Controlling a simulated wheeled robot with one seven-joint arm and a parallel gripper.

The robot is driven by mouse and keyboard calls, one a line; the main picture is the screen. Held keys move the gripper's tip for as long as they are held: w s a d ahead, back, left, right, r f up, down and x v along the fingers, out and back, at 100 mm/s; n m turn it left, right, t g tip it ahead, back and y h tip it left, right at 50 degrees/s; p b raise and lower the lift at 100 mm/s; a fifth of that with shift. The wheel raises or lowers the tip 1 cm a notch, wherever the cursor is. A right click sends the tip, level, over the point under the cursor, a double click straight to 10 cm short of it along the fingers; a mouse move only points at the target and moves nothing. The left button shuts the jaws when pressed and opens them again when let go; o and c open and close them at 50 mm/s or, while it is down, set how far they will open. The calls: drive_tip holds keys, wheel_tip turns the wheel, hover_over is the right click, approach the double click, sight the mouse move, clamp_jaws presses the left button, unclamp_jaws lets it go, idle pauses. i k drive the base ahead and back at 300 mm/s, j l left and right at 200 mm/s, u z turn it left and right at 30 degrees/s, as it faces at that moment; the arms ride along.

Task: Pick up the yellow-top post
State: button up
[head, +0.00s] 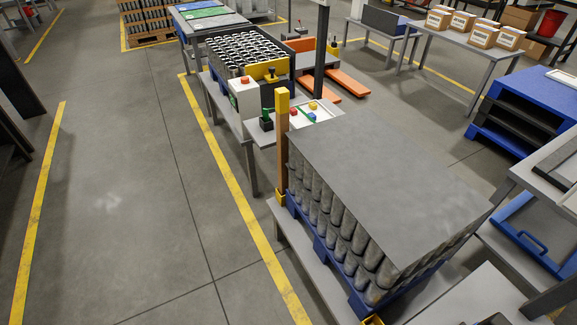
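The yellow-top post (283,150) stands upright at the far left corner of the stack of grey cans. Its upper end is yellow and the shaft below is orange-brown. Its foot sits at a small yellow socket (280,198) next to the blue pallet (331,262). My gripper cannot be made out in the head view.
A grey sheet (385,190) covers the cans (340,235). A small control table (325,108) with coloured buttons and a dark upright pole (320,55) stand behind the post. Open floor (130,200) lies left of the yellow line (235,190). Blue shelving (515,115) stands right.

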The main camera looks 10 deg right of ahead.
sight(282, 94)
drive_tip(key=i+j+u, duration=0.25)
drive_tip(key=i, duration=0.25)
drive_tip(key=i+j+u, duration=0.25)
drive_tip(key=i, duration=0.25)
drive_tip(key=i+u, duration=0.25)
drive_tip(key=i, duration=0.25)
drive_tip(key=i+z, duration=0.2)
drive_tip(key=i, duration=0.15)
drive_tip(key=i+j+z, duration=0.2)
drive_tip(key=i, duration=0.15)
